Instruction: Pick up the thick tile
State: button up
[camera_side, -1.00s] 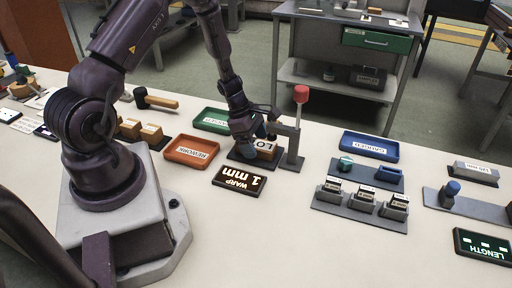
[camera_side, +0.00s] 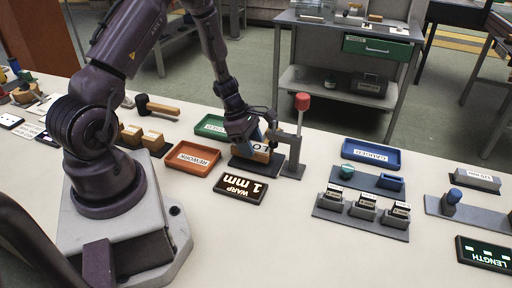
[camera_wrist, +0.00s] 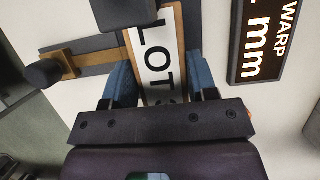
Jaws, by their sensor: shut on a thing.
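A tan wooden block or tile with a white label reading "LOT" and more (camera_side: 261,149) is at the dark base beside the grey stand. In the wrist view the same labelled piece (camera_wrist: 155,50) runs between my two blue fingers. My gripper (camera_side: 257,137) is over this piece and shut on it; its fingers flank the label in the wrist view (camera_wrist: 160,86). The lower end of the label is hidden by my gripper body. I cannot tell whether the piece is clear of the base.
A grey stand with a red knob (camera_side: 302,102) rises close to the right of my gripper. A "WARP 1 mm" display (camera_side: 241,189) lies in front. Orange (camera_side: 187,160), green (camera_side: 209,124) and blue (camera_side: 369,153) trays stand around.

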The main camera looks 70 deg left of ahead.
jog(key=shift+s+a+r, duration=0.25)
jog(key=shift+s+a, duration=0.2)
jog(key=shift+a, duration=0.05)
jog(key=shift+s+a+r, duration=0.2)
jog(key=shift+s+a, duration=0.25)
notch_tip(320, 180, up, 12)
jog(key=r, duration=0.1)
jog(key=s+a+f, duration=0.1)
jog(key=s+a, duration=0.2)
jog(key=s, duration=0.3)
jog(key=s+a+f, duration=0.2)
jog(key=s, duration=0.4)
jog(key=w+a+f, duration=0.2)
jog(key=w+a, duration=0.1)
jog(key=w+a+f, duration=0.6)
jog(key=a, duration=0.1)
jog(key=shift+f, duration=0.15)
jog(key=shift+w+a+f, duration=0.2)
jog(key=shift+a+f, duration=0.15)
jog(key=shift+f, duration=0.15)
jog(key=shift+w+f, duration=0.1)
jog(key=shift+f, duration=1.45)
jog(key=shift+f, duration=0.1)
